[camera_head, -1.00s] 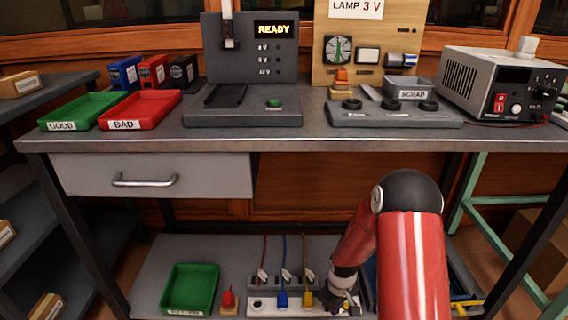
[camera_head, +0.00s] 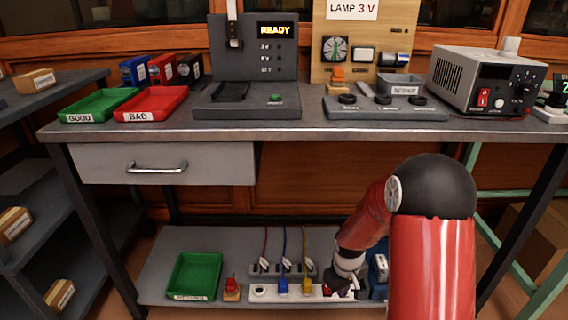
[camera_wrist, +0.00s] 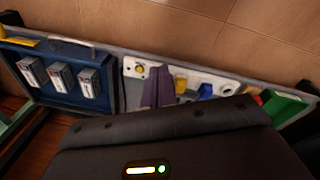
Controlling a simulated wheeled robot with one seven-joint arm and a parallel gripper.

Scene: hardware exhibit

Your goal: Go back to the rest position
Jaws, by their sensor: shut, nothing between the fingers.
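My gripper (camera_head: 343,284) is low in the head view, at the right end of the white power strip (camera_head: 270,291) on the bench's lower shelf. In the wrist view its two purple-grey fingers (camera_wrist: 158,88) are together with nothing between them. They overlap the power strip (camera_wrist: 218,82) in that picture; I cannot tell whether they touch it. The strip carries a blue plug (camera_head: 283,286) and a yellow plug (camera_head: 307,285). My red arm reaches down in front of the bench and hides part of the shelf's right side.
The workbench top (camera_head: 300,133) juts out above the lower shelf, over a drawer (camera_head: 160,166). A green bin (camera_head: 194,276) and a red switch (camera_head: 231,287) stand left of the strip. A blue tray with boxes (camera_wrist: 60,75) lies beside it. Side shelves (camera_head: 45,200) stand at left.

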